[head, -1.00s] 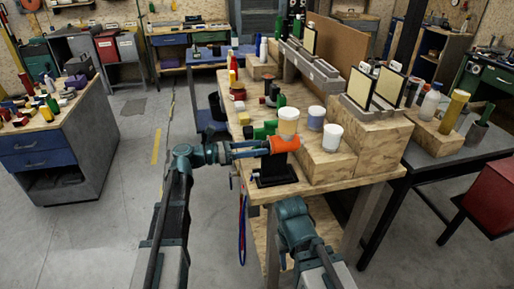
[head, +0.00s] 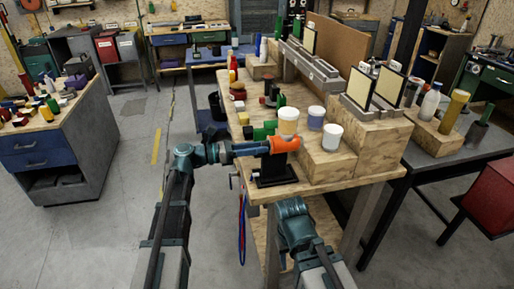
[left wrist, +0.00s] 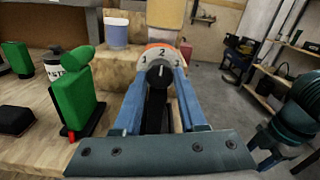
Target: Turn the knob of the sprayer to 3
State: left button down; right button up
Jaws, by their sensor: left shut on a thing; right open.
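The sprayer is an orange body (head: 286,144) on a black stand (head: 276,170) at the near edge of the wooden workbench. In the left wrist view its pale dial (left wrist: 162,52) shows 1, 2 and 3 from left to right. The black knob (left wrist: 160,78) has a white mark pointing up, close to the 2. My left gripper (head: 268,148) reaches it from the left, its blue fingers shut on both sides of the knob. My right gripper (head: 284,262) is low in front of the bench, open and empty; its fingertips hardly show.
A green bottle-like piece (left wrist: 78,100) stands left of the fingers in the wrist view. A grey table (head: 440,150) is at right.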

pick_arm(q)
jog(key=shift+m, duration=3.3)
jog(key=shift+c, duration=2.3)
grip_release()
jog(key=shift+a, duration=0.15)
jog(key=v, duration=1.3)
jog(key=shift+a, duration=0.3)
jog(key=shift+s, duration=0.1)
